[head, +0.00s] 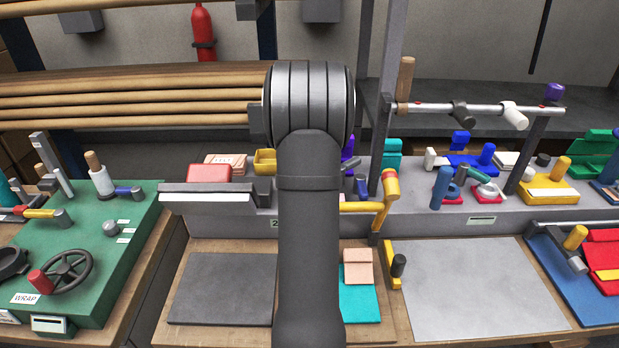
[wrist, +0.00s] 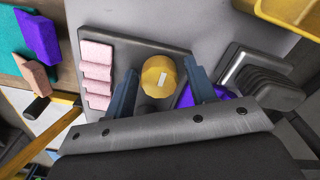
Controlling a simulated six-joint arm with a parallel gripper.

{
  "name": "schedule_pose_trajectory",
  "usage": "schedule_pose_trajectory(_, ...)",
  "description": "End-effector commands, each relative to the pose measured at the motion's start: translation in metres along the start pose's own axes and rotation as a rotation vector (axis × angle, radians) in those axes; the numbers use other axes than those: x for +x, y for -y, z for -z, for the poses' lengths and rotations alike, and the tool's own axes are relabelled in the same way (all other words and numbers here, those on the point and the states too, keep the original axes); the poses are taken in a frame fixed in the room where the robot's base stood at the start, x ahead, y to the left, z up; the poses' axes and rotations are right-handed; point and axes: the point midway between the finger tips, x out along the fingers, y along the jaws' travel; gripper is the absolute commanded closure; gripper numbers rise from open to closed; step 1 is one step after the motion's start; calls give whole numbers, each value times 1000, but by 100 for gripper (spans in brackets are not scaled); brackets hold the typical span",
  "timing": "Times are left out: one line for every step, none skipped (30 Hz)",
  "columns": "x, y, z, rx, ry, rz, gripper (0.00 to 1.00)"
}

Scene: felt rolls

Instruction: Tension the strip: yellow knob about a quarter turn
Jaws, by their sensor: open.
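The yellow knob (wrist: 158,76) shows in the wrist view as a short round cylinder with a white mark on its top. It stands on a dark grey plate (wrist: 128,43). My gripper (wrist: 161,69) is open, with one blue-grey finger on each side of the knob. Small gaps seem to show between the fingers and the knob; I cannot tell the height of the fingertips against it. In the head view my arm covers the gripper and this knob. No strip can be made out for sure.
In the wrist view, pink ribbed blocks (wrist: 97,73) lie left of the knob. A purple part (wrist: 219,93) sits by the right finger, and a black ribbed part (wrist: 268,88) lies beyond. In the head view, a yellow crank (head: 385,205) stands right of my arm.

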Motion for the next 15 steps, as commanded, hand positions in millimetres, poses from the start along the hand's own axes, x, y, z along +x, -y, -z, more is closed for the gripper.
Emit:
schedule_pose_trajectory(-6, 0, 1, 0, -2, 3, 49)
schedule_pose_trajectory(-9, 0, 1, 0, -3, 4, 49)
schedule_pose_trajectory(-12, 0, 1, 0, -3, 4, 49)
schedule_pose_trajectory(-15, 0, 1, 1, -3, 4, 49)
schedule_pose_trajectory(-17, 0, 1, 1, -3, 3, 49)
schedule_pose_trajectory(-21, 0, 1, 1, -3, 3, 49)
schedule_pose_trajectory(-23, 0, 1, 1, -3, 3, 49)
schedule_pose_trajectory(-26, 0, 1, 1, -3, 4, 49)
schedule_pose_trajectory(-29, 0, 1, 1, -4, 5, 49)
schedule_pose_trajectory(-32, 0, 1, 1, -4, 4, 49)
schedule_pose_trajectory(-34, 0, 1, 1, -4, 4, 49)
schedule_pose_trajectory(-38, 0, 1, 1, -4, 4, 49)
schedule_pose_trajectory(-40, 0, 1, 1, -4, 4, 49)
schedule_pose_trajectory(-41, 0, 1, 1, -4, 4, 49)
schedule_pose_trajectory(-43, 0, 1, 1, -4, 4, 49)
